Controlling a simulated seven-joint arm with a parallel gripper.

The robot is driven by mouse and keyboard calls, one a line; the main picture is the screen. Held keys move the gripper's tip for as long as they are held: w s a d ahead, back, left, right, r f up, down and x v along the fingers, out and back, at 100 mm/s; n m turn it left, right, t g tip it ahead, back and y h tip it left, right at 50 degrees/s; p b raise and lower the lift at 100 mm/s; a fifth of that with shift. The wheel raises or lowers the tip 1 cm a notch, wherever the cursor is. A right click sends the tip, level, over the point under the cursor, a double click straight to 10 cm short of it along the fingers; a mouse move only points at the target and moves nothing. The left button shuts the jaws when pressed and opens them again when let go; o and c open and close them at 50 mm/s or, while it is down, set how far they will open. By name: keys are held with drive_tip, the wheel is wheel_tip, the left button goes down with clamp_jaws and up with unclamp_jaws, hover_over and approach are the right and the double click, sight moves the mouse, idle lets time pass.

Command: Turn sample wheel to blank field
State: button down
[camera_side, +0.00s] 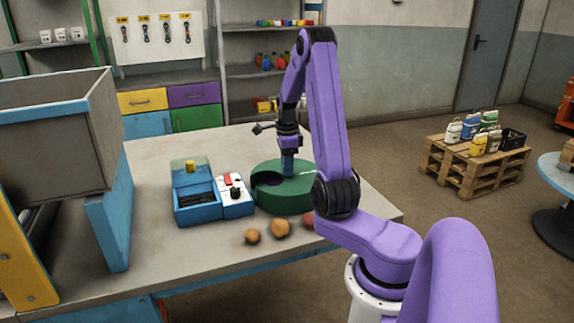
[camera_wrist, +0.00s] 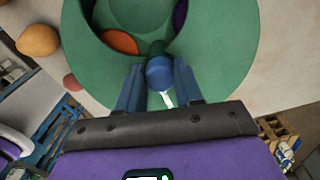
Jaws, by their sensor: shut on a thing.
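The sample wheel is a round green drum (camera_side: 290,201) on the table, with an opening in its top at the left. Purple shows in that opening in the side view. In the wrist view the green drum (camera_wrist: 225,65) fills the top, and its opening shows an orange field (camera_wrist: 120,41), a purple field (camera_wrist: 180,17) and a greenish one between them. My gripper (camera_side: 287,174) points down over the drum's top. The wheel below the cover is mostly hidden.
A blue box (camera_side: 194,206) with a yellow knob and a white switch panel (camera_side: 234,194) stand left of the drum. A grey bin (camera_side: 60,125) stands far left. The table behind is clear.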

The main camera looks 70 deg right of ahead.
drive_tip(key=shift+d+r, duration=0.1)
drive_tip(key=c, duration=0.7)
unclamp_jaws()
drive_tip(key=shift+c, duration=0.2)
wheel_tip(320, 180, up, 17)
drive_tip(key=shift+r, duration=0.2)
